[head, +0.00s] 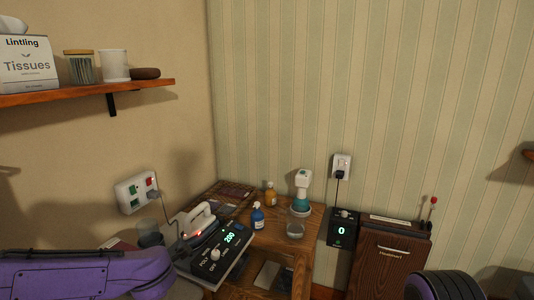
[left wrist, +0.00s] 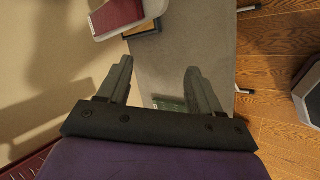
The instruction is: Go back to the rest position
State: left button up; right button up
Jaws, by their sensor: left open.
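My left gripper (left wrist: 158,88) is open in the left wrist view, with its two dark fingers apart. A dark rounded part of mine shows at the bottom right of the head view. My right gripper is in neither view.
A brown cabinet (head: 388,262) stands right. A shelf (head: 90,92) hangs left. Wooden floor (left wrist: 273,45) shows right in the wrist view.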

pick_arm(q)
jog(key=s+d+f+m+b, duration=0.1)
jog(key=s+f+m, duration=0.2)
jog(key=f, duration=0.4)
jog(key=s+d+f+m+t+h+b, duration=0.1)
jog(key=s+f+m, duration=0.1)
jog(key=f+m, duration=0.35)
jog(key=s+d+f+m+b, duration=0.1)
jog(key=s+d+f+m, duration=0.15)
jog(key=f, duration=0.65)
jog(key=s+a+f+m+g+b, duration=0.2)
jog(key=s+a+f+m, duration=0.1)
jog(key=s+f, duration=0.5)
jog(key=s+a+f+m+g+h+b, duration=0.1)
jog(key=s+f+m, duration=0.4)
jog(key=s, duration=1)
notch_tip(320, 180, down, 4)
jog(key=shift+s+a+r+g+b, duration=0.25)
jog(key=shift+a+g+b, duration=0.25)
jog(key=shift+a+b, duration=0.55)
